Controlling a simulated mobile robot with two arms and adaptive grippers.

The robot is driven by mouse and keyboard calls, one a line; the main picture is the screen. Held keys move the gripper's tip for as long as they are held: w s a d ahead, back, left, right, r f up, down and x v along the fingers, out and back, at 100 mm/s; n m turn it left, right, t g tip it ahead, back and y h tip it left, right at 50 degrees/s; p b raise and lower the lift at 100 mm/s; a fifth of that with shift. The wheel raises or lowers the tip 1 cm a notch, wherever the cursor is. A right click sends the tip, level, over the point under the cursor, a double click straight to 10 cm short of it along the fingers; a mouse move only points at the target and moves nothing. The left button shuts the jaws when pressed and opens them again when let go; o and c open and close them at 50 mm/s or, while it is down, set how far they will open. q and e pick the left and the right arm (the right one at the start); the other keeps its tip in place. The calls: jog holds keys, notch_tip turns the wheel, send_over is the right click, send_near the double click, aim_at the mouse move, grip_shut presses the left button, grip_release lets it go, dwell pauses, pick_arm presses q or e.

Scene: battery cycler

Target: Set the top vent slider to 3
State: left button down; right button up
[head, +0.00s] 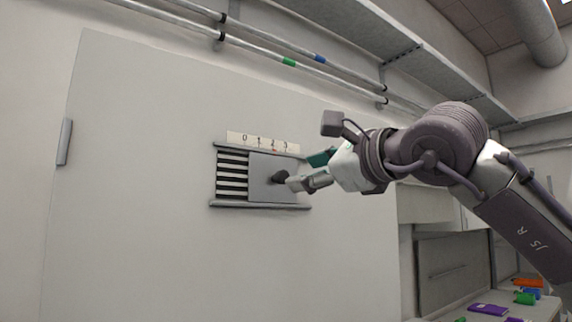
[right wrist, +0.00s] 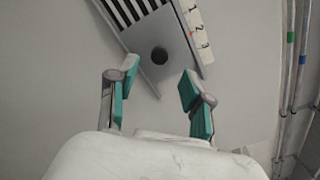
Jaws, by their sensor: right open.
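The vent slider is a flat grey plate (head: 262,165) in a railed frame on the big pale panel. It covers the right part of the vent, and dark slats (head: 232,175) show to its left. A dark round knob (head: 280,177) sticks out of the plate; it also shows in the right wrist view (right wrist: 159,56). A scale strip (head: 262,141) with 0 to 3 runs above the vent, with a small red mark near the 2. My right gripper (head: 303,171) is open at the knob's right. In the right wrist view its fingertips (right wrist: 159,81) are apart, the knob just beyond the gap. My left gripper is out of view.
Pipes with green and blue bands (head: 288,62) and a grey shelf (head: 370,30) run above the panel. A bench with a purple item (head: 488,309) stands at the lower right. The panel around the vent is clear.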

aim_at(285, 176)
jog(key=p+x, duration=0.2)
jog(key=x, duration=0.3)
jog(key=shift+w+a+r, duration=0.1)
jog(key=shift+w+a, duration=0.15)
jog(key=shift+a, duration=0.05)
jog(key=shift+w+a, duration=0.25)
jog(key=shift+w, duration=0.1)
grip_shut()
